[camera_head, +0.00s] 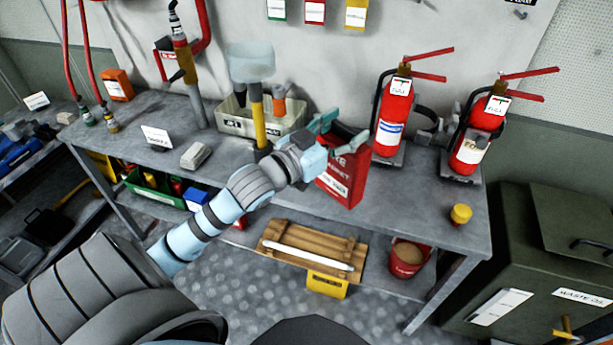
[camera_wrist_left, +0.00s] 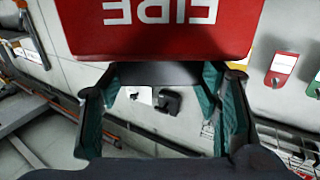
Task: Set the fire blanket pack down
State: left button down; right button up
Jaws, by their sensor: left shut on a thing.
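The fire blanket pack (camera_head: 345,172) is a red box with white lettering, in the middle of the head view at the bench's front part. It looks roughly upright. I cannot tell whether its base touches the bench top or hangs just above it. My left gripper (camera_head: 340,135) is shut on its upper part, with teal fingers. In the left wrist view the pack (camera_wrist_left: 160,30) fills the top, its "FIRE" lettering upside down, beyond the fingers of my left gripper (camera_wrist_left: 160,95). My right gripper is out of view.
The grey bench (camera_head: 415,208) has clear room right of the pack. Two red extinguishers (camera_head: 393,118) stand behind to the right. A yellow knob (camera_head: 460,214) is near the right corner. A cream bin (camera_head: 235,122) and a yellow-handled tool (camera_head: 257,120) stand behind left.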

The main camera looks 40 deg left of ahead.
pick_arm(q)
jog(key=w+a+r+n+y+b, duration=0.2)
jog(key=w+a+r+n+y, duration=0.15)
jog(key=a, duration=0.35)
jog(key=w+a+r+n+y+b, duration=0.25)
jog(key=a+r+y, duration=0.2)
jog(key=a, duration=0.25)
notch_tip(320, 180, down, 20)
jog(key=b, duration=0.5)
jog(key=shift+g+y+b, duration=0.3)
jog(key=shift+y, duration=0.1)
jog(key=shift+f, duration=0.1)
jog(key=c, duration=0.6)
grip_release()
jog(key=shift+s, duration=0.1)
jog(key=shift+o, duration=0.2)
